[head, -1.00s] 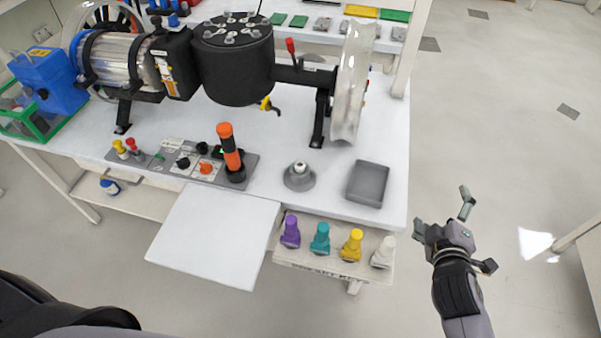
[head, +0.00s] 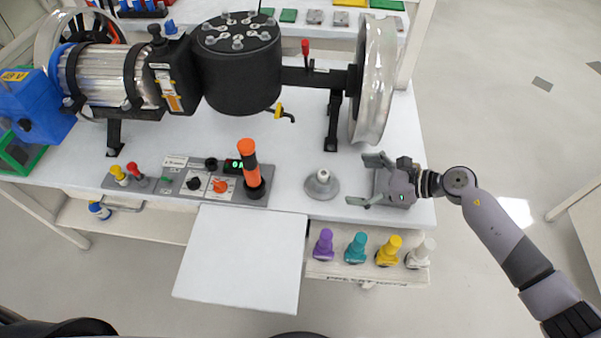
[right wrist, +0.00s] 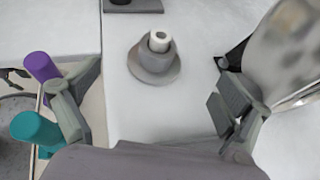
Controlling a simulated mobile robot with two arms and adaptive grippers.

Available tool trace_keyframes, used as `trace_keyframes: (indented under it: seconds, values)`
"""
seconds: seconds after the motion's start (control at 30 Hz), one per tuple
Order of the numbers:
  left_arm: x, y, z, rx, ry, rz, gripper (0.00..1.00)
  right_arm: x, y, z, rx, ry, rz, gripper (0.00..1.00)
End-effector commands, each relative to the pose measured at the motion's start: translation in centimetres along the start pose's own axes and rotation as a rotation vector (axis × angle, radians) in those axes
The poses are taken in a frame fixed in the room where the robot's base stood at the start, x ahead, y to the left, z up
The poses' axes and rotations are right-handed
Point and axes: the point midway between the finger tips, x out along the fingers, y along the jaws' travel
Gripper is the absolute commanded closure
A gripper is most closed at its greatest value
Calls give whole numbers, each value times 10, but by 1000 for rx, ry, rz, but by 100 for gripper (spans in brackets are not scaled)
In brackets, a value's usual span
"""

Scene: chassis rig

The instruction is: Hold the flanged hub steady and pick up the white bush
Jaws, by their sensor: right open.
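The grey flanged hub (head: 321,190) stands upright on the white bench, with a round flange at its base. The white bush (head: 323,174) sits upright in its top. In the right wrist view the hub (right wrist: 152,70) lies ahead of the fingers, and the bush (right wrist: 159,40) shows a dark hole. My right gripper (head: 360,181) is open and empty, right of the hub, its fingers pointing left towards it without touching. My left gripper is not in view.
A control panel with an orange-black handle (head: 248,165) is left of the hub. Purple, teal, yellow and white (head: 421,252) knobbed pieces stand on the lower front shelf.

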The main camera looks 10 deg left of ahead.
Motion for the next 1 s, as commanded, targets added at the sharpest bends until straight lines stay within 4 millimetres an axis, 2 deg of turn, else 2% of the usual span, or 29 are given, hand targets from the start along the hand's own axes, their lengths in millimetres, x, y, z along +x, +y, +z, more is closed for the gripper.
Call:
trace_keyframes:
  seconds: [0.1, 0.17, 0.4, 0.5, 0.7, 1.0]
  values:
    - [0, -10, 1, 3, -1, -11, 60, -1, -1, -9, -27, 38, 17, 4]
    - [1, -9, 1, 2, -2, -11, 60, 3, 0, -10, -31, 42, 21, 4]
    - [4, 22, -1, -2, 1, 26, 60, 33, 1, -11, -27, 37, 20, 4]
    - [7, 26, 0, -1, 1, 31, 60, 48, 1, -12, -27, 37, 21, 4]
    - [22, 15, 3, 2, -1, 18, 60, 77, 1, -15, -29, 37, 19, 4]
    - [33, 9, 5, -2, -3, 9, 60, 96, 2, -14, -27, 38, 19, 4]
